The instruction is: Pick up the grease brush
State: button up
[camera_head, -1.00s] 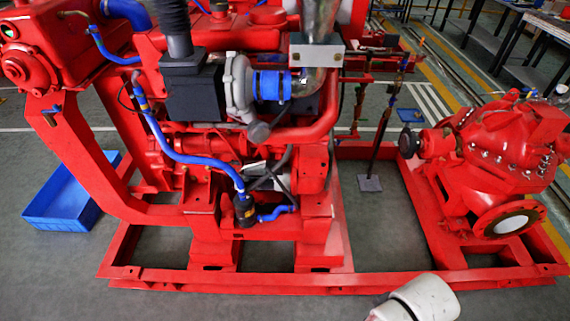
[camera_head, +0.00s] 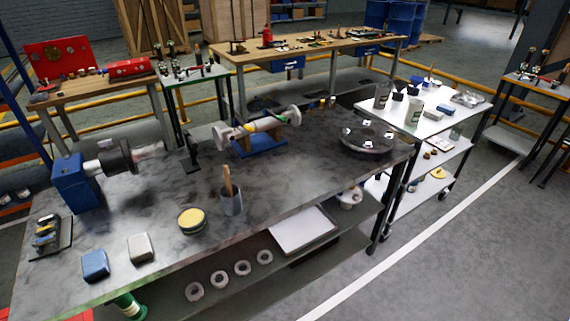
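A grey cup (camera_head: 231,204) stands on the long dark-topped workbench (camera_head: 150,222), near its front edge. A thin light-brown wooden handle (camera_head: 227,180) sticks up out of it, close to upright. It looks like the handle of the grease brush; the lower end is hidden inside the cup. A round tin with a yellow top (camera_head: 192,219) stands just left of the cup. My gripper is not in view.
A blue block (camera_head: 95,265) and a grey block (camera_head: 141,248) lie at the bench's front left. A blue vise-like unit (camera_head: 75,184), a shaft on a blue stand (camera_head: 262,141) and a dark disc (camera_head: 367,139) stand on it. The grey floor (camera_head: 470,240) at right is clear.

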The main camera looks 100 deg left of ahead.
aim_at(226, 173)
jog(key=u, duration=2.65)
jog(key=i+l, duration=0.1)
jog(key=l, duration=0.25)
jog(key=i+l, duration=0.1)
jog(key=l, duration=0.2)
jog(key=i+l, duration=0.1)
jog(key=l, duration=0.25)
jog(key=i+l+u, duration=0.1)
jog(key=l+u, duration=0.6)
jog(key=l, duration=0.15)
jog(key=l+u, duration=0.35)
jog(key=i+l, duration=0.05)
jog(key=l, duration=0.05)
